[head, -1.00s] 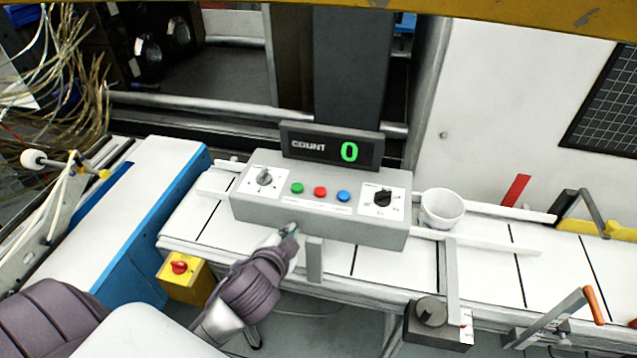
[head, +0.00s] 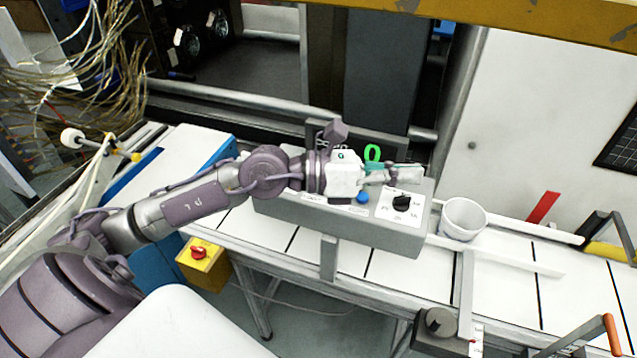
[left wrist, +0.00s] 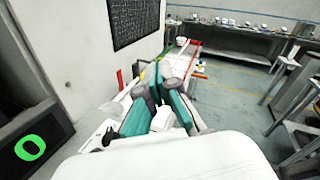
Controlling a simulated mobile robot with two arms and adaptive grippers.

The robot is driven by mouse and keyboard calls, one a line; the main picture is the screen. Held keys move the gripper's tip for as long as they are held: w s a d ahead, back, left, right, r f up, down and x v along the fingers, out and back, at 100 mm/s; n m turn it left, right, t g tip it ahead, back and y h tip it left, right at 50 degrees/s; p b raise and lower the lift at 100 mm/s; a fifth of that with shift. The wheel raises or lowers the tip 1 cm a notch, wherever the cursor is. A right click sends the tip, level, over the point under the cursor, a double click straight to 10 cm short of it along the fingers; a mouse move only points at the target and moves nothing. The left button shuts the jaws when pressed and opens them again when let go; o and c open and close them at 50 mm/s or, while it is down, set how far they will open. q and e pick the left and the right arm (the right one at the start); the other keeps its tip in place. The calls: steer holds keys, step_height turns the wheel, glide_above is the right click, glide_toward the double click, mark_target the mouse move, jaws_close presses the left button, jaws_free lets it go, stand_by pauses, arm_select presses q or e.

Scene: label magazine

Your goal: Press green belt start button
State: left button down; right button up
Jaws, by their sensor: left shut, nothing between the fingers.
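The grey control box (head: 335,228) stands on the white conveyor. My left arm reaches across its top from the left and hides the green and red buttons in the head view. The blue button (head: 362,197) and the black rotary knob (head: 402,202) still show. My left gripper (head: 412,173) is shut and empty, above the right part of the box and pointing right. Its teal and grey fingers also show in the left wrist view (left wrist: 160,95). My right gripper is out of view.
A white cup (head: 463,218) stands on the conveyor just right of the box. A yellow box with a red knob (head: 198,252) is below the conveyor's left end. A grey bracket with a black knob (head: 440,322) is at the front right.

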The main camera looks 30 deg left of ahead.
arm_select(q)
steer(key=w+a+f+m+y, duration=0.2)
steer(key=a+y, duration=0.4)
steer(key=a, duration=0.4)
steer(key=w+a+f+m+g+y, duration=0.1)
steer(key=w+a+f+m+y, duration=0.1)
steer(key=a+y, duration=0.4)
steer(key=a, duration=0.3)
steer(key=shift+w+a+f+y, duration=0.35)
steer(key=shift+a+y, duration=0.05)
steer(key=shift+d+f, duration=0.1)
step_height(320, 180, down, 8)
steer(key=b, duration=0.4)
steer(key=shift+f+b, duration=0.35)
steer(key=shift+b, duration=0.35)
